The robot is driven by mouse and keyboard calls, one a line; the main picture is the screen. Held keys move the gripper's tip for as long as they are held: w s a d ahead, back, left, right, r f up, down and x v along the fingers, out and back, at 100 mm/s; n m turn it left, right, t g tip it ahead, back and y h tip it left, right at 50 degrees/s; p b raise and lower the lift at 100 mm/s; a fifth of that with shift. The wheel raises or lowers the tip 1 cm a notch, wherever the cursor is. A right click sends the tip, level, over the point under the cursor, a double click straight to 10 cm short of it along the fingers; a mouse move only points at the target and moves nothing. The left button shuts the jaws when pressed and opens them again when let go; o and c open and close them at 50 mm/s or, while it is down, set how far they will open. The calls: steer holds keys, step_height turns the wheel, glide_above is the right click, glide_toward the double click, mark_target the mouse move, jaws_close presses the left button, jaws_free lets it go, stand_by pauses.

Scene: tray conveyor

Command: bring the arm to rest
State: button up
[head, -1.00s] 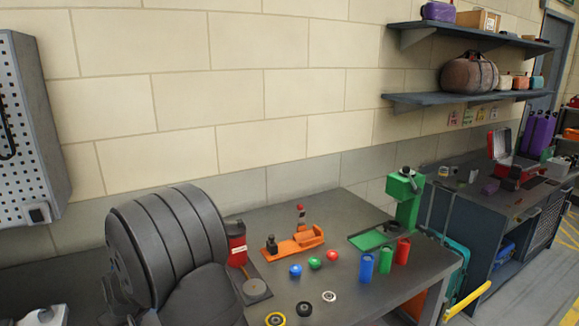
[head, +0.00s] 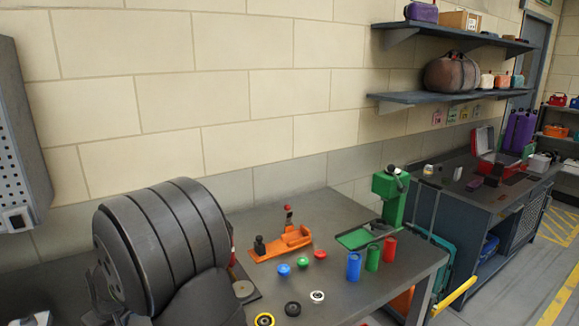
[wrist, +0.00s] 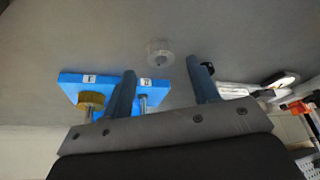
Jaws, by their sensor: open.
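My gripper (wrist: 161,68) shows in the wrist view with its two blue fingers apart and nothing between them. A blue board (wrist: 72,85) with two white labels lies beyond the fingers on the left. A brown-gold round piece (wrist: 91,100) sits on one of its pegs, and a bare peg stands beside it. A pale round piece (wrist: 160,52) lies on the grey surface past the fingertips, apart from them. In the head view my dark arm fills the lower left, and the gripper is not visible there.
The grey bench (head: 325,212) holds an orange fixture (head: 283,243), a green press (head: 388,196), small blue, green and red knobs, rings, and blue (head: 354,267), green and red cylinders. Wall shelves (head: 440,96) and a second bench (head: 490,195) stand to the right.

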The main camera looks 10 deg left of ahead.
steer(key=w+v, duration=0.1)
steer(key=v, duration=0.7)
steer(key=x, duration=0.8)
steer(key=s+x, duration=0.1)
steer(key=x, duration=0.3)
steer(key=shift+f, duration=0.1)
step_height(320, 180, up, 5)
steer(key=shift+w+f, duration=0.1)
steer(key=shift+f, duration=0.1)
steer(key=w+d+r, duration=0.6)
steer(key=d+r, duration=0.1)
steer(key=d, duration=0.3)
steer(key=w+a, duration=0.3)
steer(key=a, duration=1.5)
step_height(320, 180, down, 8)
steer(key=shift+s+r, duration=0.15)
steer(key=shift+r, duration=0.1)
steer(key=shift+f, duration=0.45)
